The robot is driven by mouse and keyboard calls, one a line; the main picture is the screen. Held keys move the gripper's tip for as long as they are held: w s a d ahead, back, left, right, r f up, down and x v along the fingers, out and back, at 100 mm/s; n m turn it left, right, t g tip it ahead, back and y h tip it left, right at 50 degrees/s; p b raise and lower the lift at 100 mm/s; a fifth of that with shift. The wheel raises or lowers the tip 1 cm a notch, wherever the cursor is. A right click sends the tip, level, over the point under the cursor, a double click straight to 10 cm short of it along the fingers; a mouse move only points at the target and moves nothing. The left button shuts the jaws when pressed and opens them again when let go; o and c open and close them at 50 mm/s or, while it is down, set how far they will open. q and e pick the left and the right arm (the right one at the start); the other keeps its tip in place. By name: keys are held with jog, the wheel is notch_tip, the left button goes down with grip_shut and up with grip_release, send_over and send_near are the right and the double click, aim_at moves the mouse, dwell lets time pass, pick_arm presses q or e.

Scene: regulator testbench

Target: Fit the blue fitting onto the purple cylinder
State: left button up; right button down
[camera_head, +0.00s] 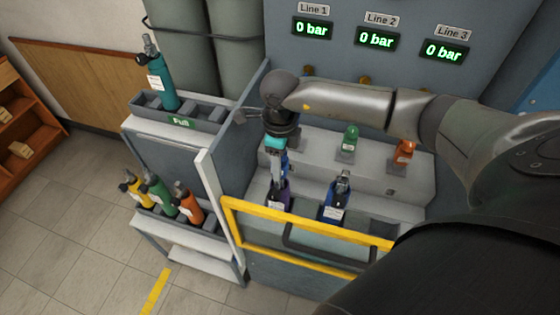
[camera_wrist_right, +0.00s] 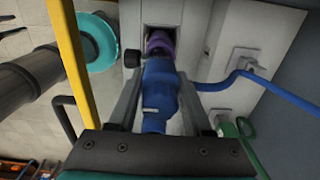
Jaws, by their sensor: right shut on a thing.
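My right gripper (camera_head: 281,176) points down at the left of the bench and is shut on the blue fitting (camera_wrist_right: 157,88). In the right wrist view the fitting lies between the two fingers, in line with the purple cylinder (camera_wrist_right: 158,42). The purple cylinder stands in the left bench slot, and its body (camera_head: 279,194) shows just below the gripper in the head view. A black knob (camera_wrist_right: 131,57) is beside the fitting's far end. The fitting hides much of the cylinder's top, so I cannot tell if they are fully joined. My left gripper is not in view.
A blue cylinder (camera_head: 334,206) stands right of the purple one. Green (camera_head: 351,138) and orange (camera_head: 404,152) fittings sit on the step behind. A yellow rail (camera_head: 300,236) runs along the bench front. A blue hose (camera_wrist_right: 268,84) trails right. Racks with other cylinders stand left.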

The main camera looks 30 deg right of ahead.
jog(key=shift+f+b, duration=0.6)
jog(key=shift+f, duration=0.15)
jog(key=shift+c, duration=1.2)
grip_release()
notch_tip(320, 180, up, 15)
jog(key=shift+r, duration=0.15)
